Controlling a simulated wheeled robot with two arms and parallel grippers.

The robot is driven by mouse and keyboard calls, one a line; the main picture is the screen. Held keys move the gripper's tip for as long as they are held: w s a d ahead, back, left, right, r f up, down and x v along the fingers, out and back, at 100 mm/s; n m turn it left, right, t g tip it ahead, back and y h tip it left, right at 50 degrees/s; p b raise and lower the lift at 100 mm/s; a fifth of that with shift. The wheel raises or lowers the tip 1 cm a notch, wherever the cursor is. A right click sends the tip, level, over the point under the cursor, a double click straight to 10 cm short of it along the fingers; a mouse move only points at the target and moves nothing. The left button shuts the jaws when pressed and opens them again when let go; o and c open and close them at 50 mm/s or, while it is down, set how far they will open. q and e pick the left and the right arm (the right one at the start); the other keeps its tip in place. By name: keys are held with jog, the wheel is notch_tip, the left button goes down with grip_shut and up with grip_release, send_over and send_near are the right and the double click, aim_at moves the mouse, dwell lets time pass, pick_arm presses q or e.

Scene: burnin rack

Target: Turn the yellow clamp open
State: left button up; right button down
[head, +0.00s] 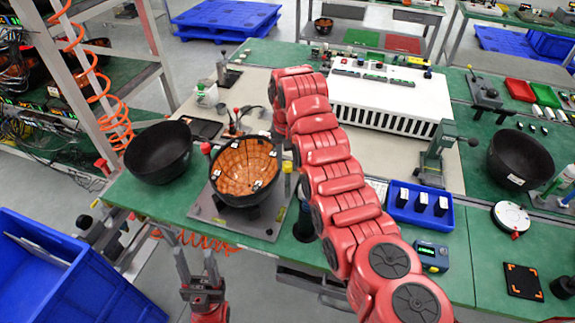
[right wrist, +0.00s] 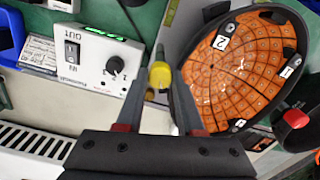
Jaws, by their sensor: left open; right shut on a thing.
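The yellow clamp (right wrist: 160,75) shows its rounded yellow head between the fingertips of my right gripper (right wrist: 166,98) in the right wrist view. That gripper is shut on it. In the head view a bit of the yellow clamp (head: 288,168) shows at the right rim of the bowl with orange tiles (head: 246,167); my red right arm hides the right gripper there. The tiled bowl also fills the upper right of the wrist view (right wrist: 240,65). My left gripper (head: 195,250) is open and empty, below the table's front edge.
A red clamp knob (head: 206,148) stands at the bowl's left. A black bowl (head: 158,152) lies further left. A white box with a switch (right wrist: 92,60) is close to the right gripper. A blue tray (head: 420,208) and a blue meter (head: 430,256) lie right of my arm.

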jog(key=m, duration=0.5)
dwell(0.5)
jog(key=c, duration=0.5)
grip_release()
jog(key=shift+c, duration=0.2)
notch_tip(320, 180, up, 4)
jog(key=p, duration=0.3)
jog(key=shift+a+r, duration=0.1)
jog(key=shift+a, duration=0.05)
notch_tip(320, 180, up, 7)
jog(key=b, duration=0.1)
notch_tip(320, 180, up, 6)
jog(key=p, duration=0.4)
send_over(287, 164)
jog(key=shift+r, duration=0.1)
